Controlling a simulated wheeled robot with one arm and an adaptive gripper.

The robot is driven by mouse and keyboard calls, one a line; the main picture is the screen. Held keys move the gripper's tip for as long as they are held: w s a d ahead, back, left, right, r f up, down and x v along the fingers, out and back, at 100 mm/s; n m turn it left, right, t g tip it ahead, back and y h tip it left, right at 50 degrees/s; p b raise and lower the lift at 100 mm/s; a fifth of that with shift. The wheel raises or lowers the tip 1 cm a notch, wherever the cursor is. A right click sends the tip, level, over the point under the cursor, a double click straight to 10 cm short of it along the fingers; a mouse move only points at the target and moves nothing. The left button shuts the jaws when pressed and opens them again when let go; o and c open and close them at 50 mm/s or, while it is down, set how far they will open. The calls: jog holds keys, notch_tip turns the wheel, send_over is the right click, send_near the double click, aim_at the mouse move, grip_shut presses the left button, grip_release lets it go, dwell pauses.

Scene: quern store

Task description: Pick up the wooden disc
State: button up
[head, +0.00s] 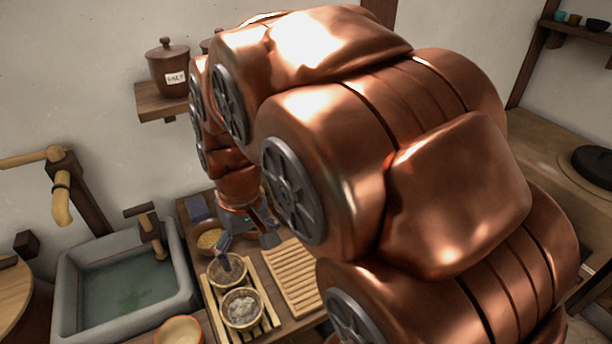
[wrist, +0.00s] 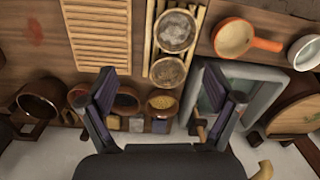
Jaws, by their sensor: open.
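No separate small wooden disc shows clearly in either view. A round, flat wooden top (head: 12,292) is cut off at the left edge of the head view. A matching round wooden piece (wrist: 296,108) shows at the right edge of the wrist view, beyond the sink. I cannot tell whether this is the disc named. My gripper (head: 246,238) is over the back of the counter, near the bowls. In the wrist view my gripper (wrist: 162,86) has its two dark fingers wide apart, with nothing held between them. My arm hides much of the counter's right side.
A slatted board (head: 292,276) lies beside a slatted rack (head: 270,316) holding two filled bowls. A bowl of yellow stuff (head: 208,241) stands behind them. A stone sink (head: 184,290) with water is left of the counter. A salt jar (head: 169,66) stands on a wall shelf.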

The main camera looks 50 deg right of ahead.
jog(key=w+d+f+m+t+b, duration=0.1)
jog(key=w+d+f, duration=0.1)
jog(key=w+d, duration=0.7)
jog(key=w+d+f+m+t+b, duration=0.1)
jog(key=w+d+f, duration=0.1)
jog(key=w+d, duration=0.65)
jog(key=w+d+f+t, duration=0.1)
jog(key=w+d+f, duration=0.2)
jog(key=d, duration=0.6)
jog(key=w+d+f+t+h+b, duration=0.1)
jog(key=w+d+f, duration=0.1)
jog(key=d+f, duration=0.4)
jog(key=w+d+f+b, duration=0.1)
jog(key=w+d+f, duration=0.2)
jog(key=d, duration=0.9)
jog(key=shift+w+d+f+t+h, duration=0.1)
jog(key=shift+w+f+t+h, duration=0.1)
jog(key=shift+f, duration=0.5)
jog(key=shift+w+f+t+h, duration=0.15)
jog(key=shift+f+t+h, duration=0.05)
jog(key=shift+f, duration=0.45)
jog(key=shift+p+x, duration=0.3)
jog(key=shift+x, duration=0.8)
jog(key=shift+s+p+x, duration=0.1)
jog(key=shift+p+x, duration=0.1)
jog(key=shift+x, duration=0.55)
jog(key=shift+s+p+x, duration=0.15)
jog(key=shift+x, duration=0.65)
jog(key=shift+d, duration=0.1)
